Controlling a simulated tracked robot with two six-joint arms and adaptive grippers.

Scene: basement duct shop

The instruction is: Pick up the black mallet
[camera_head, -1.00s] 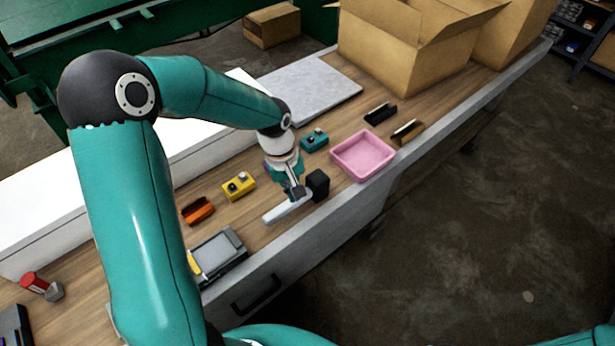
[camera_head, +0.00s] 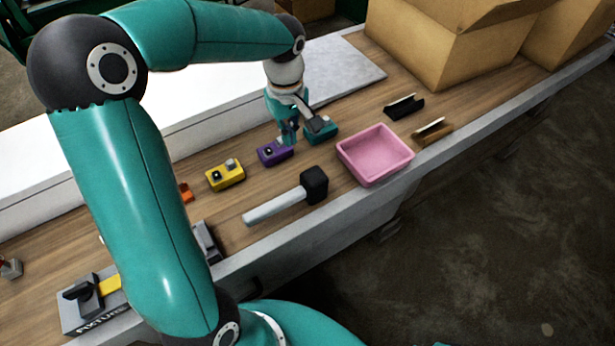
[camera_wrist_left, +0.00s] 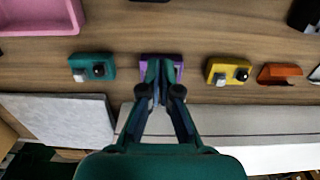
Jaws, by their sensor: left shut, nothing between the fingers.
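The black mallet (camera_head: 314,186) lies on the wooden bench, its black head toward the pink tray and its pale grey handle pointing left and toward the front edge. My left gripper (camera_head: 289,136) is behind the mallet, away from it, shut and empty. It is by the purple box (camera_head: 275,153). In the left wrist view my left gripper (camera_wrist_left: 161,72) covers much of the purple box (camera_wrist_left: 172,58); whether they touch cannot be told. Only a dark sliver at that view's top edge may be the mallet head. My right gripper is not in view.
A pink tray (camera_head: 375,155) stands right of the mallet. A teal box (camera_head: 322,134) and a yellow box (camera_head: 226,175) flank the purple one. Black (camera_head: 404,107) and brown (camera_head: 432,132) holders sit beyond the tray. Cardboard boxes (camera_head: 440,50) stand at the back right.

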